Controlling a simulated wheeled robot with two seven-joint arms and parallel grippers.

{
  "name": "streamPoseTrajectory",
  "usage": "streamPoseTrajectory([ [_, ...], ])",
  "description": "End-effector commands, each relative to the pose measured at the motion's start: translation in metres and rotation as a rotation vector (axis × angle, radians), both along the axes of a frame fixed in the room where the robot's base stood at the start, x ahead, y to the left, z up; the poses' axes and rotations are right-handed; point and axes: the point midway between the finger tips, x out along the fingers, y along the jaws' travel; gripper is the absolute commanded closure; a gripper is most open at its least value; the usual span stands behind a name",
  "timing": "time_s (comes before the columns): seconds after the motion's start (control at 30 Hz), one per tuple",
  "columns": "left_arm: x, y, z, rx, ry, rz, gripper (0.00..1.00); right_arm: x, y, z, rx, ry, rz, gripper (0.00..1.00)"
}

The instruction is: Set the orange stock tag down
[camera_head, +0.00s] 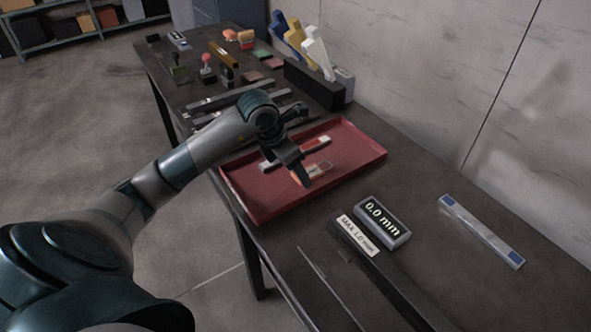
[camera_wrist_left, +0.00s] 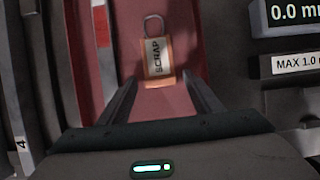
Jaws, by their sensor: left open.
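An orange tag (camera_wrist_left: 146,71) with a pale label reading "SCRAP" and a grey loop at its top shows in the left wrist view. It is in the red tray (camera_head: 259,210), and in the head view the orange tag (camera_head: 323,167) is partly behind my gripper. My left gripper (camera_head: 303,181) is over the tray, fingers pointing down. In the left wrist view my left gripper (camera_wrist_left: 159,84) is open, its two fingers apart on either side of the tag's lower end. I see no finger touching the tag. My right gripper is not in view.
A red-and-white bar (camera_head: 318,144) lies in the tray beside the tag. A display (camera_head: 383,219) reading "0.0 mm" and a "MAX" sign (camera_head: 357,235) stand to the right. A blue-ended strip (camera_head: 482,232) lies near the wall. Stamps and colored holders (camera_head: 317,52) crowd the far end.

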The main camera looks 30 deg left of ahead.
Motion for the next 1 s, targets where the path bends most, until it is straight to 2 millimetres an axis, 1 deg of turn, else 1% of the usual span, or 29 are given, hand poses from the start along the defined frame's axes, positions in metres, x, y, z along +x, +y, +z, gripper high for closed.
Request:
streamPoseTrajectory([
  [0.17,-0.005,0.003,0.014,0.003,-0.003,-0.001,0.41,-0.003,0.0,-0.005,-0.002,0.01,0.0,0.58],
  [0.27,-0.01,0.005,0.027,0.003,-0.003,-0.001,0.41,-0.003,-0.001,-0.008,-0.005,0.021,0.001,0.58],
  [0.47,-0.022,0.011,0.061,0.003,-0.004,0.0,0.41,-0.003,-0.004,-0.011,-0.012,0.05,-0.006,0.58],
  [0.7,-0.036,0.015,0.096,0.001,-0.004,0.0,0.41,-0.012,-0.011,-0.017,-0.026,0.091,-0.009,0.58],
  [0.83,-0.04,0.017,0.106,0.0,-0.001,0.0,0.41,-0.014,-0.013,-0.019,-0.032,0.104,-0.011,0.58],
  [1.0,-0.042,0.018,0.111,0.0,0.0,0.001,0.41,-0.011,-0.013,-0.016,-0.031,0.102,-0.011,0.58],
])
